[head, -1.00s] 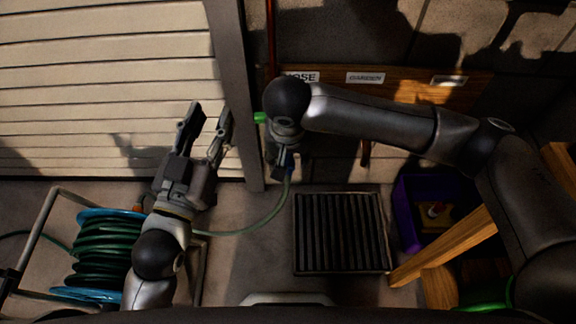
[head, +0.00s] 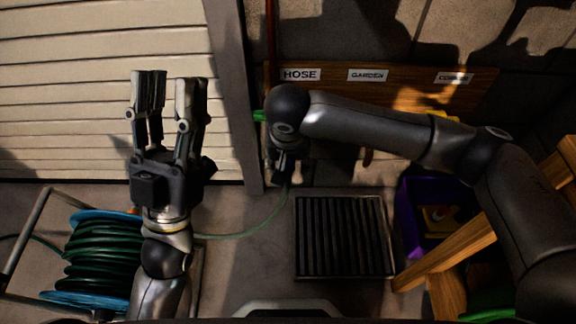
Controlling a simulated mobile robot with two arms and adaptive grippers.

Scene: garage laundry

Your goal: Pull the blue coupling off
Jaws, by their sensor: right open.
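My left gripper (head: 169,92) is open and empty, with its fingers pointing up the picture in front of the white slatted door. My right gripper (head: 287,170) is open and points down at the wall, by the upper end of the thin green hose (head: 262,227). It is small and dark. I cannot make out the blue coupling, which is hidden or too dark around the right gripper. A bright green part (head: 260,116) shows beside the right wrist, which covers what it belongs to.
A hose reel (head: 104,253) with blue rims stands at the lower left. A black slatted grate (head: 342,237) lies on the floor. A purple crate (head: 407,213) and wooden beams (head: 447,247) are at the right. A wooden board (head: 412,81) carries labels, one reading HOSE.

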